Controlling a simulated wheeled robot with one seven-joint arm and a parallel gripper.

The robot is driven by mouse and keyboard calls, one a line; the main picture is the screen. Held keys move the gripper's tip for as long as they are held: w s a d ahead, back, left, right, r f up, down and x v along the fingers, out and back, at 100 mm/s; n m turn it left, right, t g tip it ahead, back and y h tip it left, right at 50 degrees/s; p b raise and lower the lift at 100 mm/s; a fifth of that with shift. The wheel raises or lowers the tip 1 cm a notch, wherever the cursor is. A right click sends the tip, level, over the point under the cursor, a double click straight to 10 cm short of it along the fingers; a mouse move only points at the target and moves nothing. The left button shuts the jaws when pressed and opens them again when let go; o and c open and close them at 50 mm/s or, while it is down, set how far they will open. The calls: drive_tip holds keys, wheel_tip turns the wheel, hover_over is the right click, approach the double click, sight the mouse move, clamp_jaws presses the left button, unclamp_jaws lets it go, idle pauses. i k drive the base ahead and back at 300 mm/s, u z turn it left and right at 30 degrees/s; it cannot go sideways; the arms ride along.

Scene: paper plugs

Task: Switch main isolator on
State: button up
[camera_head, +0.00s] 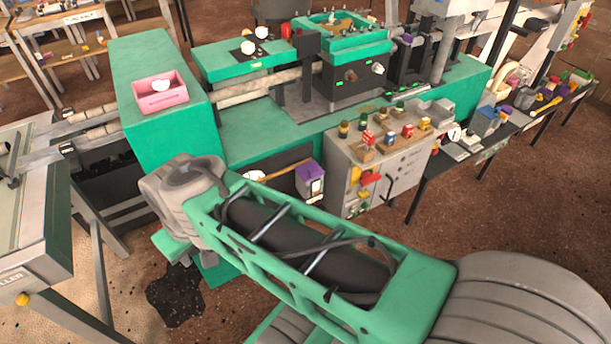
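A light grey control cabinet (338,178) stands at the front of the green machine, right of the middle. Its front carries a yellow part (355,175), a red part (370,179) and a dark curved handle (389,187). Its sloping top holds several small red, green and yellow knobs, among them a red one (367,137). I cannot tell for certain which of these is the main isolator, or how it is set. My green and grey arm crosses the foreground in front of the cabinet. My gripper is not in view.
The long green machine (262,132) spans the middle. A pink box (160,94) sits on its left block. A purple-topped box (309,178) stands left of the cabinet. A grey bench (30,235) is at the left, a dark table (475,160) at the right. Brown floor is clear at lower right.

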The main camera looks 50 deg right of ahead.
sight(368, 178)
drive_tip(key=u, duration=0.55)
drive_tip(key=k, duration=0.75)
drive_tip(key=z, duration=1.3)
drive_tip(key=i, duration=0.5)
